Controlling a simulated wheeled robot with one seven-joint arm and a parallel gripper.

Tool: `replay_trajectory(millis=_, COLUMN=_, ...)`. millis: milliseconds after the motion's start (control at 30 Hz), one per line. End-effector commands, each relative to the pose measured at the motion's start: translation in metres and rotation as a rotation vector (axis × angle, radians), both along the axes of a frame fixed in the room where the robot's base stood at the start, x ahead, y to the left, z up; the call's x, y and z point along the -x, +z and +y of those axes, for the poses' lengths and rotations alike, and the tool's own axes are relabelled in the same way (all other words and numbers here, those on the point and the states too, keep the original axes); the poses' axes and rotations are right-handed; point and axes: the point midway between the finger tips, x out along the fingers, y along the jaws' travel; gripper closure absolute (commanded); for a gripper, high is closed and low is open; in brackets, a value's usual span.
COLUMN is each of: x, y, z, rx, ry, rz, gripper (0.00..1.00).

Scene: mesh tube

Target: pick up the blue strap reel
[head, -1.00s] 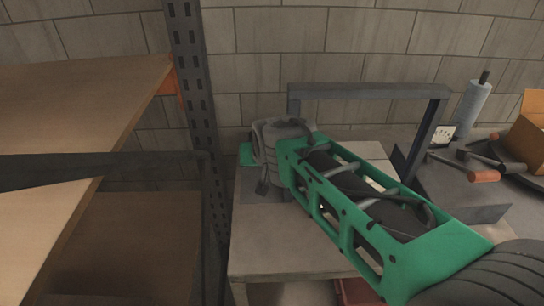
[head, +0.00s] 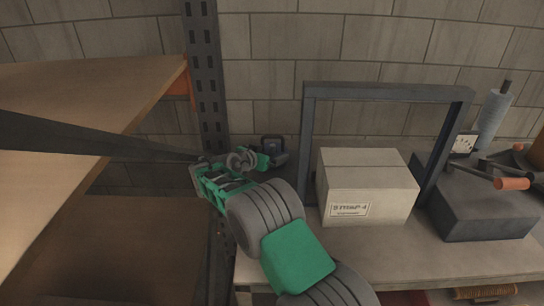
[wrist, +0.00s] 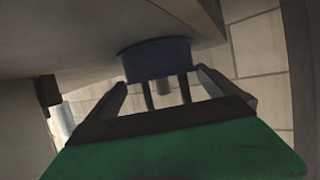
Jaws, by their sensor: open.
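The blue strap reel (wrist: 157,58) shows in the wrist view as a dark blue round drum against the table surface, which is at the top of this tilted picture. It lies just ahead of my gripper (wrist: 160,80), between the lines of its two fingers. The fingers are spread apart, and I cannot tell whether they touch it. In the head view the reel (head: 272,142) is a small dark blue shape at the back of the bench by the wall. My gripper (head: 277,158) is right at it, partly hidden by my green wrist.
A pale labelled box (head: 367,187) stands under a dark metal frame (head: 308,150) to the right. A shelf post (head: 203,75) rises close on the left. The bench front between my arm and the box is clear.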

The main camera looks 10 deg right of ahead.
Motion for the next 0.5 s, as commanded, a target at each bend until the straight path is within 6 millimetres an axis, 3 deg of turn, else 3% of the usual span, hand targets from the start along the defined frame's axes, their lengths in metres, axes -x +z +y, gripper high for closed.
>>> replay_trajectory(millis=200, x=-0.022, y=-0.013, z=-0.019, rx=-0.001, ry=0.0, rz=0.002, gripper=0.0)
replay_trajectory(millis=400, x=-0.023, y=-0.014, z=-0.019, rx=-0.001, ry=0.001, rz=0.002, gripper=0.0)
replay_trajectory(millis=500, x=-0.023, y=-0.014, z=-0.019, rx=0.0, ry=0.002, rz=0.002, gripper=0.07)
